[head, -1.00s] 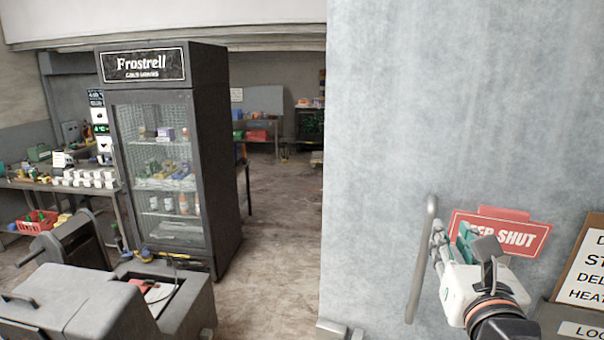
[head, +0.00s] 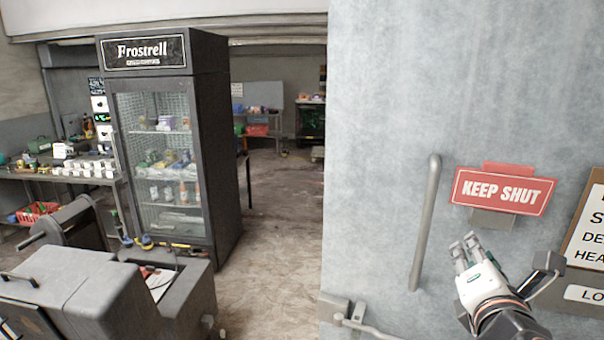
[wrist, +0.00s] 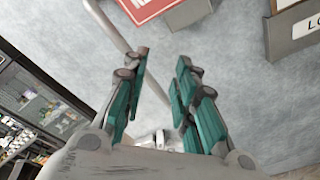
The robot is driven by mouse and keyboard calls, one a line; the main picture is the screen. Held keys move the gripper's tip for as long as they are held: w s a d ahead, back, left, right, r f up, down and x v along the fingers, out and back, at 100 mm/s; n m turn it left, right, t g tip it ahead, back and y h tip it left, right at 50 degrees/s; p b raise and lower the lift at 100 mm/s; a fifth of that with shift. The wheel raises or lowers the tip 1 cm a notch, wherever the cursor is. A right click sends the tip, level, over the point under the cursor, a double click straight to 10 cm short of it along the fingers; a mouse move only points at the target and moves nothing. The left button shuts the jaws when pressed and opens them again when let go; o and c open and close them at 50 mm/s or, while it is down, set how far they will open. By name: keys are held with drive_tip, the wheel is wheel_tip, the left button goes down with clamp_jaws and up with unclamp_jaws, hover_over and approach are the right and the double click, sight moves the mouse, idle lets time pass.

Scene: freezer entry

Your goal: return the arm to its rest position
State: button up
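My gripper (head: 468,250) is at the lower right of the head view, in front of the grey door (head: 385,110). It is below the red "KEEP SHUT" sign (head: 503,191) and right of the vertical door handle (head: 429,222), apart from both. In the wrist view the two teal-padded fingers (wrist: 158,90) stand apart with nothing between them. The handle (wrist: 108,25) passes behind the left finger there, and the red sign (wrist: 148,6) is at the top.
A Frostrell glass-door fridge (head: 165,150) stands at left. A grey chest-like unit (head: 75,295) is in the left foreground. A latch bar (head: 355,318) juts from the door's bottom. A white notice (head: 592,235) is at far right. The floor between fridge and door is open.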

wheel_tip(320, 180, down, 20)
drive_tip(key=s+m+g+b, duration=0.3)
drive_tip(key=m+g+b, duration=0.1)
drive_tip(key=m+b, duration=0.8)
drive_tip(key=s+a+f+m+g+y+b, duration=0.2)
drive_tip(key=a+f+m+b, duration=0.2)
drive_tip(key=f, duration=0.5)
drive_tip(key=s+a+f+m+g+y+b, duration=0.2)
drive_tip(key=f+m+b, duration=0.4)
drive_tip(key=f, duration=0.3)
drive_tip(key=shift+s+a+f+m+y, duration=0.25)
drive_tip(key=shift+a+m+y, duration=0.5)
drive_tip(key=shift+a, duration=0.25)
